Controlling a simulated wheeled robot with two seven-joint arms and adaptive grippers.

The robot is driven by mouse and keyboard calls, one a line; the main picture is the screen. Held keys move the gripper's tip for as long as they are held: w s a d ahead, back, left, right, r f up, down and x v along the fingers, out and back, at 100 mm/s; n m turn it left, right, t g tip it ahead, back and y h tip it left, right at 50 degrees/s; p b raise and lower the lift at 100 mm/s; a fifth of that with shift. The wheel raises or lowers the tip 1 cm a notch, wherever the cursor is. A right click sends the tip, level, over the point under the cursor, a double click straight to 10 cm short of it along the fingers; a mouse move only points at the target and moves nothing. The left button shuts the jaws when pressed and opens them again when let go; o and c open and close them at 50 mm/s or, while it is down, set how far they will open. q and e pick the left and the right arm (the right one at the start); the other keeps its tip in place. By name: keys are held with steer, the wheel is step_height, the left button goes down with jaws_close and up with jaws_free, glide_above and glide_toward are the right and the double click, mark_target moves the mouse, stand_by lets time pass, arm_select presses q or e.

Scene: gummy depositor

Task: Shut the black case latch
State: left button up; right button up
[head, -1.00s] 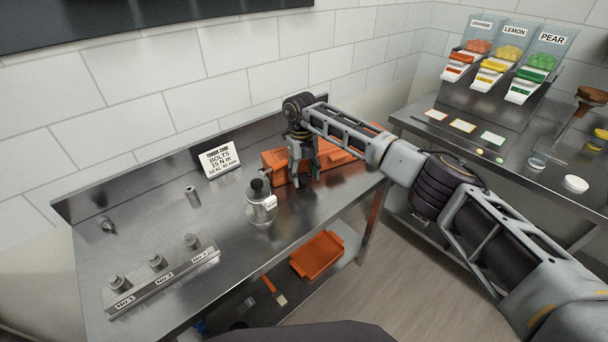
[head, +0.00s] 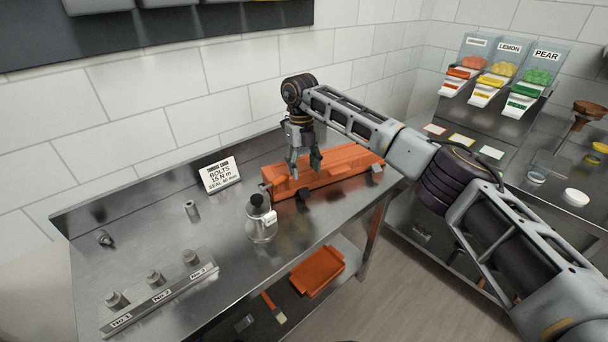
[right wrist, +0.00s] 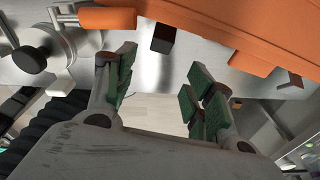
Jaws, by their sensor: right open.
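A long orange case (head: 340,163) lies on the steel bench against the back; its lid looks down. My left gripper is not in view.
A metal canister with a black knob (head: 261,217) stands close to the case's left end. A sign (head: 220,174), a small cylinder (head: 192,209) and a numbered rack (head: 160,287) are farther left. An orange tray (head: 317,271) lies on the lower shelf.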

steer(key=shift+r, duration=0.35)
